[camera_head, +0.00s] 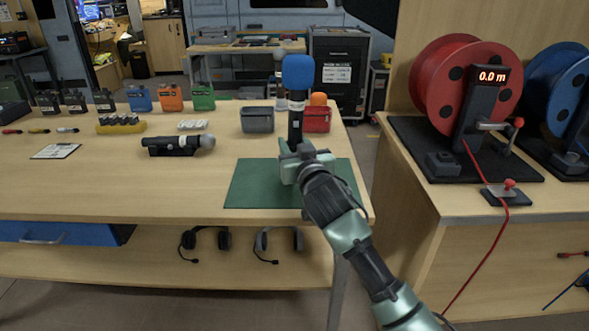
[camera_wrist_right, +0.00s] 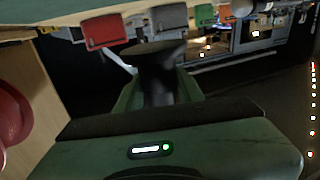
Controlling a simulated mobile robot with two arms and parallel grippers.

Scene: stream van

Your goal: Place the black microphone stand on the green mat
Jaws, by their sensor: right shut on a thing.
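My right gripper (camera_head: 300,158) is shut on the black microphone stand (camera_head: 295,126), which is upright and has a microphone with a blue foam top at its upper end. In the right wrist view the stand's wide round dark end (camera_wrist_right: 160,50) shows beyond the fingers. The green mat (camera_head: 250,187) lies flat on the front right of the table, and the gripper is over its right part. The stand's lower end is hidden behind the gripper in the head view, so I cannot tell whether it touches the mat. My left gripper is not in view.
A grey bin (camera_head: 257,119) and a red bin (camera_head: 317,120) stand behind the mat. A black cradle with a microphone (camera_head: 180,145) lies left of it. The wooden table (camera_head: 95,185) is clear at the front left. Cable reels (camera_head: 440,85) stand on the counter at right.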

